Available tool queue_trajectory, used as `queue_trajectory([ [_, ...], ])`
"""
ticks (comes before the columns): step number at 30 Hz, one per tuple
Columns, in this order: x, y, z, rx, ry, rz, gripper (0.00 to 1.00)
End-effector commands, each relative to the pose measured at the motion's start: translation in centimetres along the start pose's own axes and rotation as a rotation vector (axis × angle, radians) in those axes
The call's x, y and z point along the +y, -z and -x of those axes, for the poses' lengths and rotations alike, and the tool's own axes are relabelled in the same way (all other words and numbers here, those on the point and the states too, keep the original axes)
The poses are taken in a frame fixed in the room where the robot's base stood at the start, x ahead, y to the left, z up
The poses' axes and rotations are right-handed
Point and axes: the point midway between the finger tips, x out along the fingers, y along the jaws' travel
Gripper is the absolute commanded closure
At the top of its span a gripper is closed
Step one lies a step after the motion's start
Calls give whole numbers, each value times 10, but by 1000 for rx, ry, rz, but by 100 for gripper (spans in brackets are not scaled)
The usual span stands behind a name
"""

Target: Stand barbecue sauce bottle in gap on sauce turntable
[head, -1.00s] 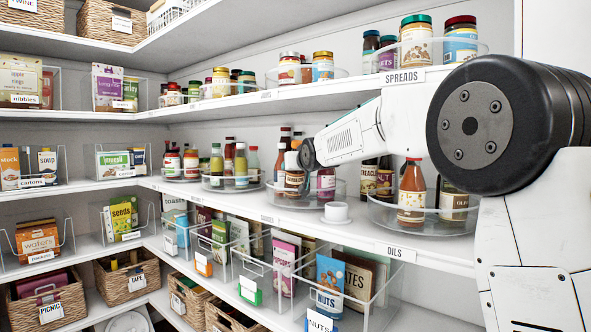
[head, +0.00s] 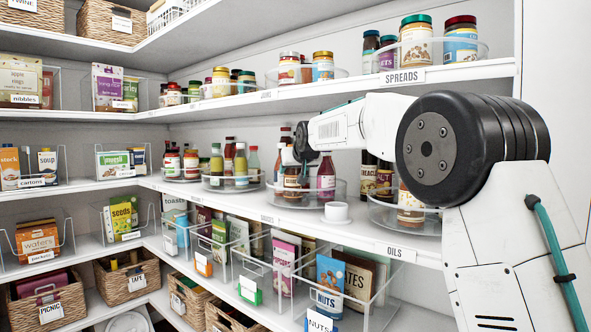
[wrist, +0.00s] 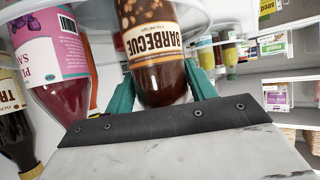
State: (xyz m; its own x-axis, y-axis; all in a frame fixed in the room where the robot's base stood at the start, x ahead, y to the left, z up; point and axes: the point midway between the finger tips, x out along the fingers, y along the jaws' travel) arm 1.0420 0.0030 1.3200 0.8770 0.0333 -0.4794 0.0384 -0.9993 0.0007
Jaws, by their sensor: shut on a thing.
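The barbecue sauce bottle (wrist: 160,70), with dark brown sauce and a cream-and-brown label, is between my gripper's teal fingers (wrist: 162,88). My gripper is shut on it. In the wrist view the bottle appears upside down. In the head view the bottle (head: 292,183) is partly hidden by my wrist, at the left part of the clear-rimmed sauce turntable (head: 322,203) on the middle shelf. A plum-coloured sauce bottle (wrist: 62,65) stands beside it, to its right in the head view (head: 326,176). I cannot tell whether the held bottle's base touches the turntable.
A white round container (head: 337,212) sits at the shelf's front edge. The oils turntable (head: 412,222) with several bottles is to the right. Another turntable of bottles (head: 230,184) is to the left. The spreads shelf (head: 440,82) is above.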

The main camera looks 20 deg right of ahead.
Motion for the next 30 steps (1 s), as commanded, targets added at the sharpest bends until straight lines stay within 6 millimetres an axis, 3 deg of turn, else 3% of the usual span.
queue_trajectory([
  [1,0,0,0,2,0,0,81],
  [2,0,-2,-1,-1,0,0,39],
  [4,0,-2,-1,-1,0,0,23],
  [13,0,0,0,0,0,0,23],
  [16,0,2,8,1,0,0,23],
  [30,0,1,100,2,0,0,23],
])
